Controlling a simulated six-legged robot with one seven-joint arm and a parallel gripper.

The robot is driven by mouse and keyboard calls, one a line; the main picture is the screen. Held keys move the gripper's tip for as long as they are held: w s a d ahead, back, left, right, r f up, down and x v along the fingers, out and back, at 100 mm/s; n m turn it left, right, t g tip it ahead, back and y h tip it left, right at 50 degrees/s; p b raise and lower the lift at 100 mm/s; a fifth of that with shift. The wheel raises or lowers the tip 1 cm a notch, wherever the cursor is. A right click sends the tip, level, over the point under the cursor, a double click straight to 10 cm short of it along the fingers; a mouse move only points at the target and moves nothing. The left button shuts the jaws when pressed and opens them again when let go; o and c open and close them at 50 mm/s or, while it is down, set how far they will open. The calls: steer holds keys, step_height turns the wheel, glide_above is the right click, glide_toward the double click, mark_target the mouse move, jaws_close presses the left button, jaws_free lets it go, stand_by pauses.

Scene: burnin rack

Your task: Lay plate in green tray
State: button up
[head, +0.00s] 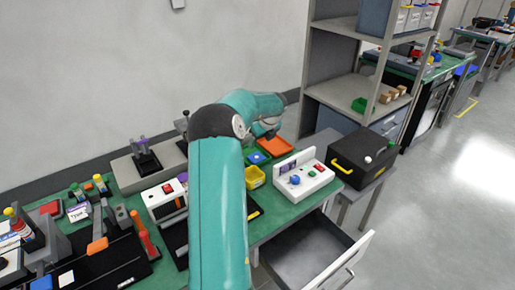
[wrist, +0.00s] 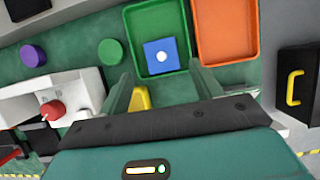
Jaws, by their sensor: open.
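The plate (wrist: 151,65) is a blue square with a white round knob on top. In the wrist view it lies inside the green tray (wrist: 127,28), at the end nearer my gripper. My gripper (wrist: 163,84) is open, with its two fingers spread apart and no plate between them. The fingertips stand just short of the plate, one towards each side of it. In the head view the plate (head: 257,158) is a small blue patch in the green tray (head: 250,155). My arm hides part of that area, and the fingers cannot be made out there.
An orange tray (wrist: 225,35) sits right of the green tray. A yellow bin (head: 254,178) and a white control box (head: 305,178) stand close by. A black box with a yellow handle (head: 357,160) is at the right. A drawer (head: 312,255) stands open below the bench.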

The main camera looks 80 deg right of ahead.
steer(key=shift+v, duration=1.05)
